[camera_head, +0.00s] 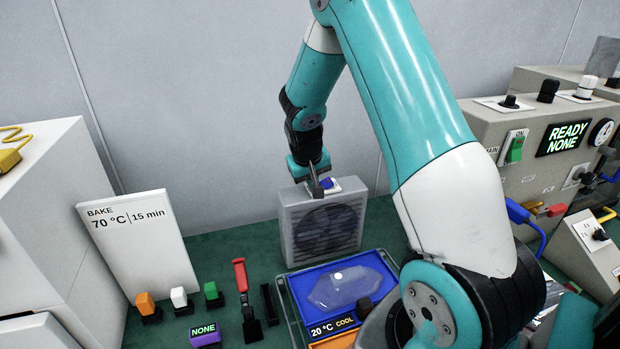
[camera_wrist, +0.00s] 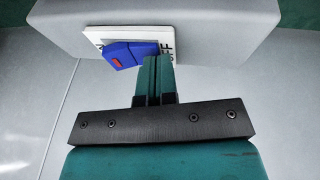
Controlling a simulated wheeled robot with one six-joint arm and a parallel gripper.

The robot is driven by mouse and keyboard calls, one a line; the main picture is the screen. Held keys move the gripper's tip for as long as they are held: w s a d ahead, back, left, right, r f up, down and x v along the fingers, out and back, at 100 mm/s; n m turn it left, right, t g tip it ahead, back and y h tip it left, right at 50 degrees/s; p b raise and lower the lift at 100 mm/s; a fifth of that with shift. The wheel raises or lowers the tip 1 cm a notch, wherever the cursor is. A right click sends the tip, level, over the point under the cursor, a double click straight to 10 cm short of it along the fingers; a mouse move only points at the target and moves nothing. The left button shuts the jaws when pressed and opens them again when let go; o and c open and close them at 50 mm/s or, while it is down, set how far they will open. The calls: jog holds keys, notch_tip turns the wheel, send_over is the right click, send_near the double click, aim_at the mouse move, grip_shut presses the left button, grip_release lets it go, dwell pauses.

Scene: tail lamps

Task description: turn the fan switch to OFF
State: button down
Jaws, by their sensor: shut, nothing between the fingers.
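The fan (camera_head: 323,224) is a grey box with a round grille, standing at the back of the green table. Its blue rocker switch (camera_wrist: 131,53) sits on a white plate (camera_wrist: 172,36) on the fan's top. In the wrist view the rocker is tilted, with a red mark on its left part; "FF" of a label shows at the plate's right. My gripper (camera_wrist: 154,62) is shut and empty, its fingertips beside the right end of the rocker; I cannot tell if they touch. In the head view my gripper (camera_head: 316,190) is over the fan's top, just left of the switch (camera_head: 327,183).
A blue tray (camera_head: 376,262) with a clear lamp cover and a "20 °C COOL" display is in front of the fan. A "BAKE 70 °C" sign (camera_head: 140,250) stands left. A control panel (camera_head: 530,160) reading "READY NONE" is right. Coloured-handled tools stand at front left.

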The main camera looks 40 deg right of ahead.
jog(key=shift+s+a+f, duration=0.15)
jog(key=shift+s+f, duration=0.2)
jog(key=shift+f, duration=0.2)
jog(key=shift+s+d+r, duration=0.25)
jog(key=shift+d, duration=0.4)
jog(key=shift+r, duration=0.25)
jog(key=b+v, duration=0.2)
jog(key=v, duration=1.5)
jog(key=shift+w+a+r+b, duration=0.2)
jog(key=shift+w+r+b, duration=0.15)
jog(key=shift+b, duration=0.05)
